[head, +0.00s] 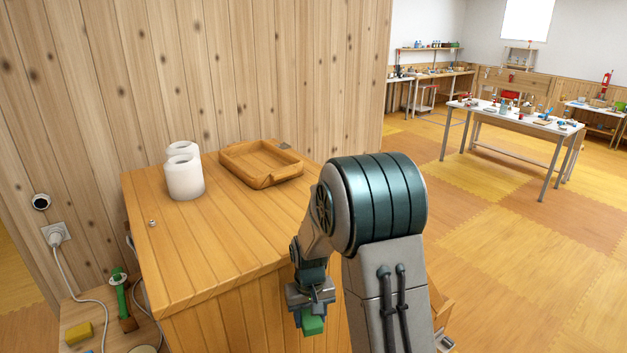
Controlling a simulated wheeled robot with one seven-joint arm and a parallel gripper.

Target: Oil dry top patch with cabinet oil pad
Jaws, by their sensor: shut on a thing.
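My gripper (311,300) points down by the near right part of the wooden cabinet (225,255) and is shut on a small green block-like pad (313,326), which I take for the oil pad. The pad hangs below the level of the cabinet top in the picture; I cannot tell how far it is from the cabinet's front. The cabinet top is orange-brown planks. I cannot make out a distinct dry patch on it; my arm hides its right part.
Two white jars (185,178) and a wooden tray (261,163) stand on the top's back part, with a small metal knob (152,223) at left. A lower surface at left holds a yellow block (79,332) and a green-handled tool (121,297). The top's front middle is clear.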

